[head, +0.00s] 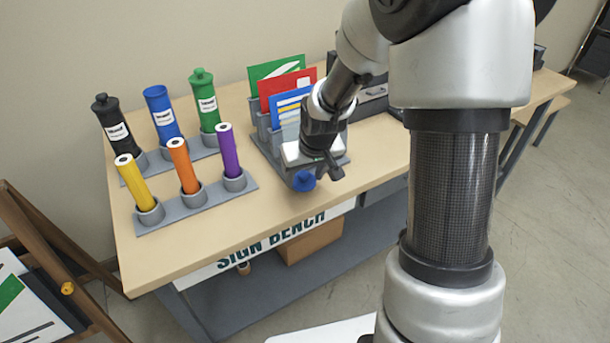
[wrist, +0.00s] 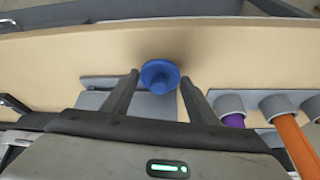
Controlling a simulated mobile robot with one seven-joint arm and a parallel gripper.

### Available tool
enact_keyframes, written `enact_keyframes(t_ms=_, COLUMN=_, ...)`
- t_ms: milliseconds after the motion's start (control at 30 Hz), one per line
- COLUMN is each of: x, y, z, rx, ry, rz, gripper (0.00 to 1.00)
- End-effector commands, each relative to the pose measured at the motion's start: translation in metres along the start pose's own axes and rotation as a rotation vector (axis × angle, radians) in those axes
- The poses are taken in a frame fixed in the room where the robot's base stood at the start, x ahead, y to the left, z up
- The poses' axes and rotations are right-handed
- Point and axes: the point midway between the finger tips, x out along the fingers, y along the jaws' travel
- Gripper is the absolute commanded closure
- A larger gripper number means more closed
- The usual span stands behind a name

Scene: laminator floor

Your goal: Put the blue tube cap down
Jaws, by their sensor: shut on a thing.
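The blue tube cap (head: 304,181) is held in my gripper (head: 318,172), over the front part of the bench top (head: 240,217). In the wrist view the blue cap (wrist: 160,76) sits between the two fingers of my gripper (wrist: 158,82), near their tips. How high the cap is above the bench is hard to tell. The blue tube (head: 163,116) stands in the back rack with no cap on its top. The black tube (head: 110,124) and the green tube (head: 204,100) beside it have caps on.
A front rack (head: 170,219) holds yellow (head: 134,181), orange (head: 184,166) and purple (head: 229,150) rolls. A grey holder (head: 271,146) with green, red and blue cards stands beside my gripper. The bench front between rack and gripper is clear. A wooden easel (head: 50,232) stands at left.

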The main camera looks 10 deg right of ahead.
Motion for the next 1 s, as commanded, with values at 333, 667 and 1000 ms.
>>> enact_keyframes(t_ms=333, x=0.008, y=0.0, z=0.003, rx=0.001, ry=0.0, rz=0.0, gripper=0.68)
enact_keyframes(t_ms=667, x=0.011, y=0.0, z=0.004, rx=0.001, ry=0.0, rz=0.0, gripper=0.33)
enact_keyframes(t_ms=1000, x=0.009, y=0.0, z=0.003, rx=0.001, ry=0.001, rz=0.0, gripper=0.28)
